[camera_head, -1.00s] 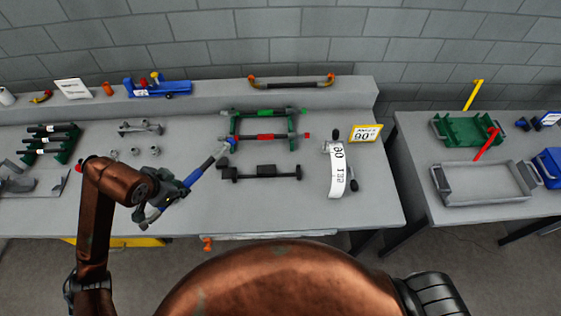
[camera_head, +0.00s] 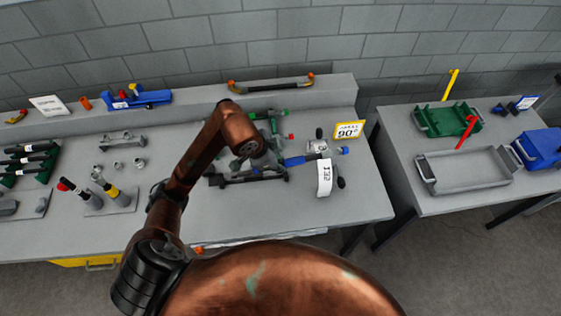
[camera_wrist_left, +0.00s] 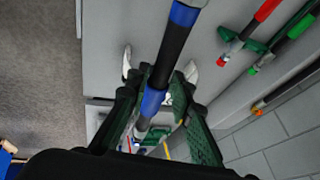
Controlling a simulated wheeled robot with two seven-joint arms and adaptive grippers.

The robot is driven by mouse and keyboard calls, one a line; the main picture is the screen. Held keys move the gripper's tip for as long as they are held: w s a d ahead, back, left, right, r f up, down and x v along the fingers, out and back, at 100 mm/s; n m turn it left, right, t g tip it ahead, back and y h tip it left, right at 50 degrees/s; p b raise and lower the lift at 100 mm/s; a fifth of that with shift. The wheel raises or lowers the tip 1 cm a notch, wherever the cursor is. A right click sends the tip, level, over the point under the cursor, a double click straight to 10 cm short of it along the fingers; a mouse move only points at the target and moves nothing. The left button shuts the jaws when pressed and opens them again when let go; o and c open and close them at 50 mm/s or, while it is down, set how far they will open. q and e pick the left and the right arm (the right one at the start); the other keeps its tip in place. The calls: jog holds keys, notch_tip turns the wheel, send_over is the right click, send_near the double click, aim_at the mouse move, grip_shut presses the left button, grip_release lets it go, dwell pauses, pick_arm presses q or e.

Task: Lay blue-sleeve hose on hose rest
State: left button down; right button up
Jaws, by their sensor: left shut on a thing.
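The blue-sleeve hose (camera_head: 296,161) is in my left gripper (camera_head: 266,163). It points right across the bench, above the surface, with a blue tip near the angle sign. In the left wrist view the hose (camera_wrist_left: 174,48) runs lengthwise between the fingers of my left gripper (camera_wrist_left: 158,78), which is shut on it. A dark rest-like bar (camera_head: 262,176) lies just in front of the gripper. I cannot tell whether the hose touches it. Behind, partly hidden by my arm, is a rack with red-sleeve (camera_wrist_left: 266,10) and green-sleeve (camera_wrist_left: 300,26) hoses. My right gripper is out of view.
A white marked strip (camera_head: 324,178) and a yellow-edged angle sign (camera_head: 349,131) stand at the right of the bench. Upright handled tools (camera_head: 107,185) stand at left. A grey tray (camera_head: 466,187) and green tray (camera_head: 430,121) are on the other bench.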

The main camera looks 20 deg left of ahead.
aim_at(288, 162)
pick_arm(q)
jog(key=d+f+m+g, duration=0.1)
jog(key=m, duration=0.2)
jog(key=w+d+f+m+g+h, duration=0.1)
jog(key=m+g, duration=0.1)
jog(key=m, duration=0.1)
jog(key=d+f+m+g+h, duration=0.1)
jog(key=m, duration=0.2)
jog(key=shift+w+d+f+m+g, duration=0.25)
jog(key=shift+w+m+g, duration=0.05)
jog(key=shift+w+g, duration=0.1)
jog(key=w+a+f+m+y, duration=0.1)
jog(key=a+f+m+y, duration=0.4)
jog(key=m, duration=0.8)
jog(key=w+a+f+m+y, duration=0.2)
jog(key=a+f+m+y, duration=0.2)
jog(key=a+m, duration=0.4)
jog(key=f+m, duration=0.1)
jog(key=m, duration=0.4)
jog(key=shift+w+a+f+m+y+p, duration=0.2)
jog(key=shift+a+m+y+p, duration=0.1)
jog(key=shift+a+y+p, duration=0.1)
jog(key=shift+d+t, duration=0.1)
jog(key=shift+t, duration=0.2)
